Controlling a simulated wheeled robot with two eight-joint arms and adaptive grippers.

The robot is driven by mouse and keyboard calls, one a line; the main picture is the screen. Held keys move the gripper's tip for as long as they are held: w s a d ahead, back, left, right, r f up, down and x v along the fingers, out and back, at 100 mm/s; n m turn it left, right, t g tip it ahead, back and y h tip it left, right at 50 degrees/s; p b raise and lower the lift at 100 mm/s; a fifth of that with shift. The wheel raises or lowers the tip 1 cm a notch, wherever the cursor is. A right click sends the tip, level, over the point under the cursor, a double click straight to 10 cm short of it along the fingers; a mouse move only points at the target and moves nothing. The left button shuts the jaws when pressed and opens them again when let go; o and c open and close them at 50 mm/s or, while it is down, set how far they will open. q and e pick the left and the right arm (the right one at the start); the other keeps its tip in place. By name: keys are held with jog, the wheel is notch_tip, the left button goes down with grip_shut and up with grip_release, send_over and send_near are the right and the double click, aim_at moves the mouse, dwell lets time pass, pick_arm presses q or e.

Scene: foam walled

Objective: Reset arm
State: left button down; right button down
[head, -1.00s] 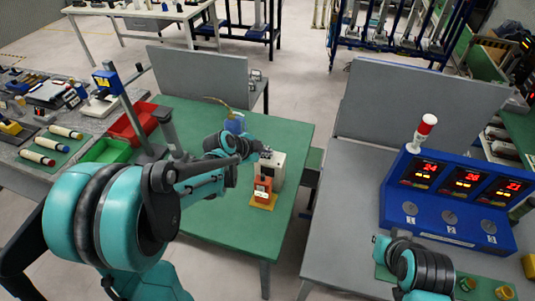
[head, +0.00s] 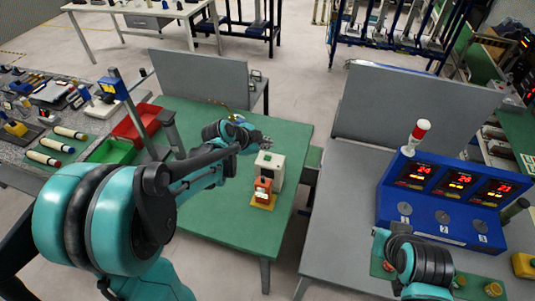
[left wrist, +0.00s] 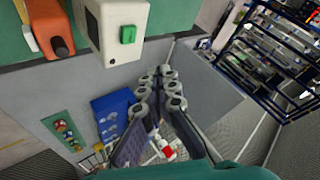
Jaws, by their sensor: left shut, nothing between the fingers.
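My left gripper (head: 266,142) is shut and empty. It hangs above the green table (head: 205,225), just behind the white box (head: 270,170) in the head view, and looks apart from it. In the left wrist view its dark fingers (left wrist: 158,76) point up the picture, below the white box with its green button (left wrist: 128,35). My left arm reaches in from the left over the table. My right arm shows at the lower right, in front of the blue panel; its gripper does not show.
An orange block (head: 263,190) stands before the white box. Red (head: 135,123) and green bins (head: 110,151) sit left of my left arm. Grey partitions (head: 205,78) rise behind. The blue panel (head: 440,215) with lit displays stands on the right table. The green table's front is clear.

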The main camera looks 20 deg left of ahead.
dwell(0.4)
pick_arm(q)
jog(key=shift+s, duration=0.25)
jog(key=s+f+n+y+b, duration=0.2)
jog(key=s+n, duration=0.5)
jog(key=s, duration=0.5)
jog(key=s+f+n+g+y+b, duration=0.1)
jog(key=s+f+n+y+b, duration=0.1)
jog(key=s+f+n+b, duration=0.2)
jog(key=s+n+b, duration=0.3)
jog(key=s, duration=0.4)
jog(key=shift+s+a+f, duration=0.15)
jog(key=shift+s+f, duration=0.1)
jog(key=shift+s, duration=0.1)
